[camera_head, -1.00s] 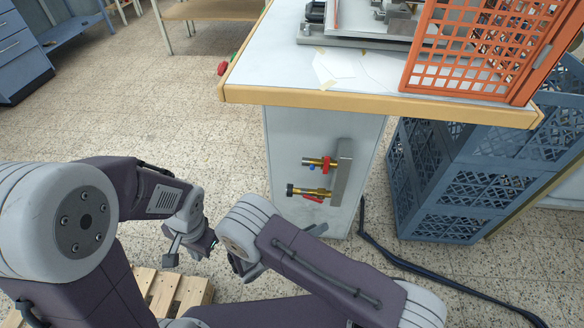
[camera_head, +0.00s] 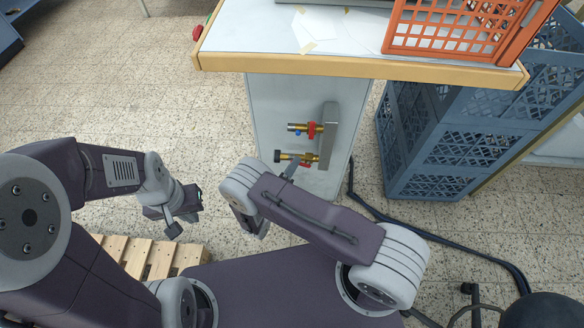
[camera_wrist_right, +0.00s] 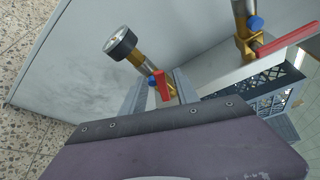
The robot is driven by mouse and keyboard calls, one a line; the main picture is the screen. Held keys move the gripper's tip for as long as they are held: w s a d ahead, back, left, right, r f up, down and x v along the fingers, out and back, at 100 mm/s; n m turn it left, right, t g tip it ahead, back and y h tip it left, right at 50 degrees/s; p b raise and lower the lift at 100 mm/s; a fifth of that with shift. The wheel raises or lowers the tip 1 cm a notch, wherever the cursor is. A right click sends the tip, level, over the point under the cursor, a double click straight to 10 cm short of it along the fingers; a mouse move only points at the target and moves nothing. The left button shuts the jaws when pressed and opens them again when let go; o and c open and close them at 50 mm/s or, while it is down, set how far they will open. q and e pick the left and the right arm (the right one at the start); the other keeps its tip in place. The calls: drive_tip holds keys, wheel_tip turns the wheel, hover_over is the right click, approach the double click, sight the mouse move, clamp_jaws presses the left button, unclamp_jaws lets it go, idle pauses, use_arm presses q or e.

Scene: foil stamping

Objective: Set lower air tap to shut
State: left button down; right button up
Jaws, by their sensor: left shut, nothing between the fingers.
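The lower air tap (camera_head: 292,157) is a brass valve with a dark round end, on the cabinet's side below the upper air tap (camera_head: 303,128). In the right wrist view the lower tap (camera_wrist_right: 142,62) points up-left, with its red lever (camera_wrist_right: 161,86) at its base. My right gripper (camera_head: 290,171) is just below the lower tap. Its grey fingers (camera_wrist_right: 160,98) appear apart, one on each side of the red lever; contact cannot be told. The upper tap (camera_wrist_right: 244,28) has a long red lever. My left gripper (camera_head: 172,226) is shut and empty, away to the left.
The taps sit on a grey bracket (camera_head: 328,137) under the workbench's wooden edge (camera_head: 350,67). Blue crates (camera_head: 430,140) stand right of the cabinet. A black hose (camera_head: 430,232) runs along the floor. A wooden pallet (camera_head: 150,258) lies at lower left.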

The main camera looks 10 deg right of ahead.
sight(310, 162)
clamp_jaws()
drive_tip(key=shift+r, duration=0.1)
drive_tip(key=shift+s+d+r+m+y+p, duration=0.25)
drive_tip(key=shift+d+r+m+y+p, duration=0.55)
drive_tip(key=shift+m+p, duration=1.3)
drive_tip(key=shift+s+d+r+m+y+p, duration=0.35)
drive_tip(key=shift+d+m+y+p, duration=0.8)
drive_tip(key=shift+p, duration=1.9)
drive_tip(key=shift+s+d+r+m+y+p, duration=0.2)
drive_tip(key=shift+d+r+m+y+p, duration=0.5)
drive_tip(key=shift+m+y+p, duration=1.25)
drive_tip(key=shift+d+f+n+h+p, duration=0.1)
drive_tip(key=shift+n+h+p, duration=0.2)
drive_tip(key=shift+h+p, duration=0.45)
unclamp_jaws()
